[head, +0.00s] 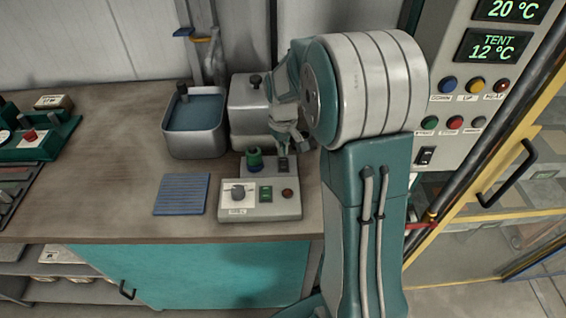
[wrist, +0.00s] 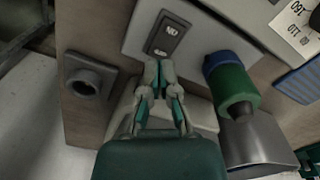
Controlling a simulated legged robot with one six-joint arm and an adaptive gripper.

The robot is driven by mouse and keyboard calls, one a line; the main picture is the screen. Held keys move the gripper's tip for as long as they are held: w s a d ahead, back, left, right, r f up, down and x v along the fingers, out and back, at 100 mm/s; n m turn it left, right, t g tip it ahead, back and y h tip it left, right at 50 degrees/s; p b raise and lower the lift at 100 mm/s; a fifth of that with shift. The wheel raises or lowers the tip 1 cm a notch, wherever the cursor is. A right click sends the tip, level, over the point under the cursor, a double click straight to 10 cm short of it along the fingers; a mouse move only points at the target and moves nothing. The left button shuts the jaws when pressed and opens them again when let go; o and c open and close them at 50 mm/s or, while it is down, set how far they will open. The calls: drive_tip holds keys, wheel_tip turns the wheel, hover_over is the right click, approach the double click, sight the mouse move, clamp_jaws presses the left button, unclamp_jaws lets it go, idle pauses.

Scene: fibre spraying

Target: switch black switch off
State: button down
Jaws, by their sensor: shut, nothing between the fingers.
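A black rocker switch (wrist: 166,38) with a light label that reads ON is set in a grey panel in the wrist view. It also shows in the head view (head: 283,164), on the back part of the grey control box (head: 262,211). I cannot tell which way its rocker is tilted. My gripper (wrist: 158,72) is shut and empty, with its fingertips close beside the switch's near end. I cannot tell whether they touch it. In the head view my gripper (head: 293,137) is just above and behind the switch, partly hidden by my arm.
A green and blue cylinder (wrist: 232,82) stands beside the switch. A grey tub (head: 194,145) and a blue ribbed pad (head: 182,194) lie left. Another black switch (head: 426,156) is on the wall panel.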

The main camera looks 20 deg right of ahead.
sight(282, 160)
drive_tip(key=shift+f, duration=1.15)
idle(0.6)
drive_tip(key=shift+r, duration=3.55)
drive_tip(key=s+a+r+t, duration=0.2)
drive_tip(key=s+a+r, duration=0.2)
drive_tip(key=s, duration=0.7)
drive_tip(key=s+a+r+m+t, duration=0.1)
drive_tip(key=s+a+r+t, duration=0.2)
drive_tip(key=s, duration=0.8)
wheel_tip(282, 160, up, 4)
drive_tip(key=a, duration=0.2)
drive_tip(key=shift+s+a+f+t, duration=0.15)
drive_tip(key=shift+a+f+t, duration=0.05)
drive_tip(key=shift+a+t, duration=0.1)
